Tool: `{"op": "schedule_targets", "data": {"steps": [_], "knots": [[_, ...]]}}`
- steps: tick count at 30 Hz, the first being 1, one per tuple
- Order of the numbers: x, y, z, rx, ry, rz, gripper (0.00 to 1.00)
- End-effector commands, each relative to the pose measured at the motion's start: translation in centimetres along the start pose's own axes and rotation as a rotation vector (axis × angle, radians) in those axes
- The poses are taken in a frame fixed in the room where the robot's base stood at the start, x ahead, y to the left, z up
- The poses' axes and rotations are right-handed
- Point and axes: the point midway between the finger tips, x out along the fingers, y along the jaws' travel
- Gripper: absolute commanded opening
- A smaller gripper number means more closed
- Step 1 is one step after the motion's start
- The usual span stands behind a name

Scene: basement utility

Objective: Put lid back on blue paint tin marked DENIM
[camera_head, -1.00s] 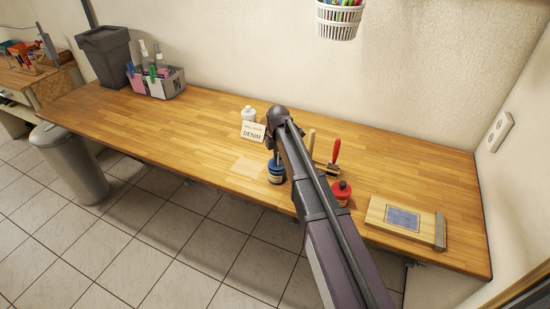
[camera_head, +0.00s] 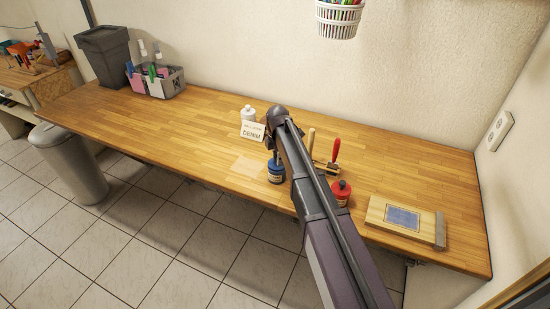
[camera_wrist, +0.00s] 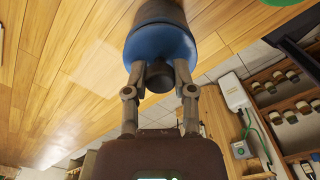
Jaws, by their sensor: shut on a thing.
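The blue paint tin (camera_head: 275,175) stands on the wooden bench near its front edge, partly behind my arm. A small card reading DENIM (camera_head: 252,131) stands behind it. In the wrist view, my gripper (camera_wrist: 159,70) has its two fingers on either side of the dark knob of a blue lid (camera_wrist: 160,45), and is shut on the lid. The lid lines up with the darker tin body (camera_wrist: 158,11) beyond it. I cannot tell whether the lid is fully seated or just above the rim.
A red tin with a black knob (camera_head: 341,190) stands right of my arm, near a red-handled tool (camera_head: 334,153). A white bottle (camera_head: 248,114) stands behind the card. A wooden block with a grey panel (camera_head: 400,219) lies at right. The bench's left middle is clear.

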Motion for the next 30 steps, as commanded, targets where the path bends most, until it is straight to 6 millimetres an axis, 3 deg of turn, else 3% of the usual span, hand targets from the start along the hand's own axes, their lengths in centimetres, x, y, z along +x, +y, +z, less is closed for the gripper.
{"op": "schedule_targets", "data": {"steps": [24, 25, 29, 30], "knots": [[0.04, 0.01, -0.06, -0.001, 0.0, 0.0, 0.0], [0.04, 0.01, -0.06, -0.001, 0.0, 0.0, 0.37], [0.04, 0.01, -0.07, -0.001, 0.0, 0.0, 0.74], [0.04, 0.01, -0.07, -0.001, 0.0, 0.0, 0.74]]}}
